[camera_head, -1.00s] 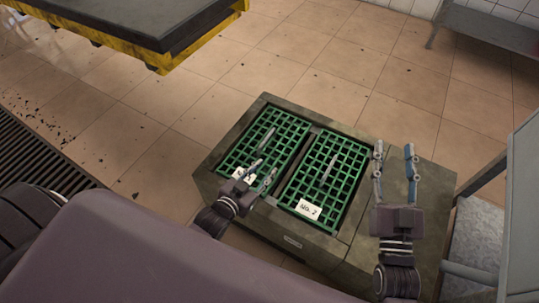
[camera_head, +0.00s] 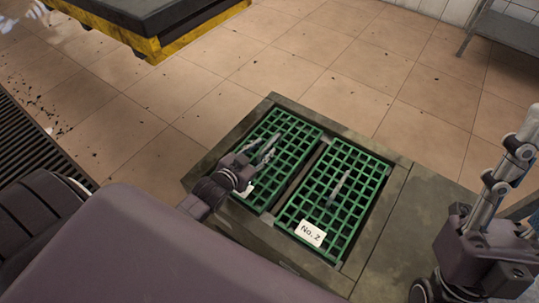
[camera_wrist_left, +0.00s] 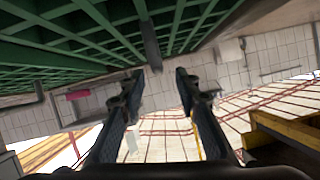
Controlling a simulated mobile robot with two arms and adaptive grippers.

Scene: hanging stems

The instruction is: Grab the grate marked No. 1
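The left green grate (camera_head: 293,138) lies in a dark frame. Its white label (camera_head: 248,190) is mostly hidden behind my left gripper, so its number cannot be read. My left gripper (camera_head: 266,150) is over this grate, near its grey handle. In the left wrist view, the green grate (camera_wrist_left: 60,45) fills the top and the grey handle (camera_wrist_left: 152,45) hangs ahead, between the lines of the parted fingers. The fingers hold nothing. The right grate (camera_head: 340,200) has a label reading No. 2 (camera_head: 311,233). My right gripper (camera_head: 512,165) is at the right edge, partly cut off, and appears open.
The dark frame (camera_head: 395,215) around both grates has a bare surface to its right. A black-topped platform with yellow sides (camera_head: 170,40) stands at upper left. A floor grating (camera_head: 35,140) lies at left. A grey metal table (camera_head: 510,30) is at upper right.

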